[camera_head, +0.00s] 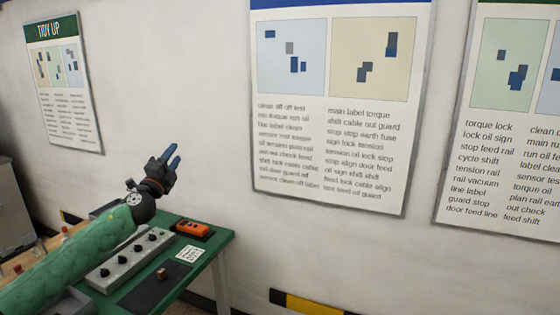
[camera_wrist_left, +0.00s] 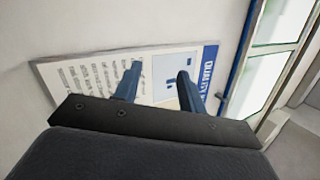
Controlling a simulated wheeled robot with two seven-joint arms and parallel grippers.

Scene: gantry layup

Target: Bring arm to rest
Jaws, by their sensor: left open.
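My left gripper (camera_head: 170,158) is raised above the green table at the end of my green-sleeved left arm. Its blue fingers point up and toward the wall. In the left wrist view the two blue fingers (camera_wrist_left: 156,82) stand apart with nothing between them, and a wall poster lies beyond them. The gripper is open and empty. My right gripper is in neither view.
The green table (camera_head: 222,240) holds an orange device (camera_head: 192,228), a grey panel with several black knobs (camera_head: 128,259), a white label card (camera_head: 189,254) and a small brown block (camera_head: 162,274) on a dark mat. Posters (camera_head: 342,130) hang on the white wall behind.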

